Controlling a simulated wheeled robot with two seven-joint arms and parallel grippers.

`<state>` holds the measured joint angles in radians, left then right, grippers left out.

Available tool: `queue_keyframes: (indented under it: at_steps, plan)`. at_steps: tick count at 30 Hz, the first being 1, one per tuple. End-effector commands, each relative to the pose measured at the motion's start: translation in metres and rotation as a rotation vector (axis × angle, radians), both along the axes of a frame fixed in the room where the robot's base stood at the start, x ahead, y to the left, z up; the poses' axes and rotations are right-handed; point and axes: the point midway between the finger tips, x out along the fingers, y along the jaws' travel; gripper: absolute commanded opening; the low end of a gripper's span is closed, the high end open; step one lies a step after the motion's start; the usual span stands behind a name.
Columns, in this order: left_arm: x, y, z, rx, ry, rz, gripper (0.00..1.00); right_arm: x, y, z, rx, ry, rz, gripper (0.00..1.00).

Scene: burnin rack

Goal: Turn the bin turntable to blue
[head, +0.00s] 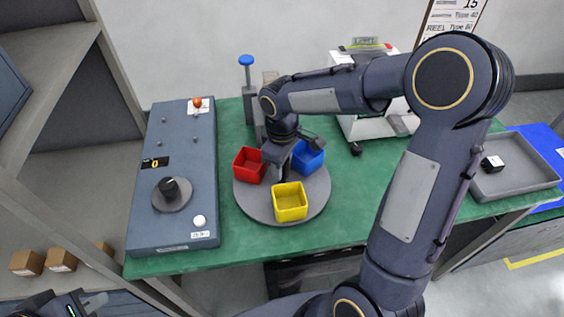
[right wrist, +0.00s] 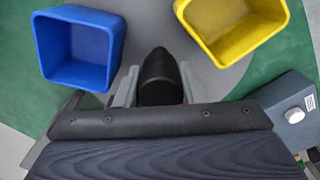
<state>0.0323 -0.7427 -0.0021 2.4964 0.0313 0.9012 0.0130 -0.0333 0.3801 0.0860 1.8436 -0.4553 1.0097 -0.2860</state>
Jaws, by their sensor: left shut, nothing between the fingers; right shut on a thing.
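The round grey turntable (head: 262,211) lies on the green table and bears a red bin (head: 249,166), a blue bin (head: 308,158) and a yellow bin (head: 290,203). In the head view, the yellow bin is nearest to me, the red bin at left and the blue bin at back right. My right gripper (head: 283,174) is above the turntable's middle. In the right wrist view, it is shut on a black knob (right wrist: 160,78), between the blue bin (right wrist: 78,48) and the yellow bin (right wrist: 232,28). My left gripper (head: 88,303) is shut and empty at the lower left, far from the turntable.
A grey-blue control panel (head: 180,215) with a black dial (head: 169,188) and red and white buttons stands left of the turntable. A blue-topped post (head: 247,62) and a white machine (head: 365,123) stand behind. A grey tray (head: 515,178) holding a black block is at right.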

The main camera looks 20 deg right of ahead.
Motion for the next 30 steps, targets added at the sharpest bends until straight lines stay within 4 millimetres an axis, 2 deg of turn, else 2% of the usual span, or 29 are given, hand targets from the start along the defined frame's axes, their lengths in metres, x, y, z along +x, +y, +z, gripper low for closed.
queue_keyframes:
  at_steps: [21, 30]
  plan:
    - [0.0, 0.0, 0.02, 0.0, 0.0, 0.0, 0.0, 0.001, -0.001, 0.002, 0.0, -0.002, 0.672, 0.0]
    - [0.0, 0.0, 0.027, 0.0, 0.0, 0.0, 0.0, 0.001, 0.0, 0.002, 0.0, -0.002, 0.888, 0.0]
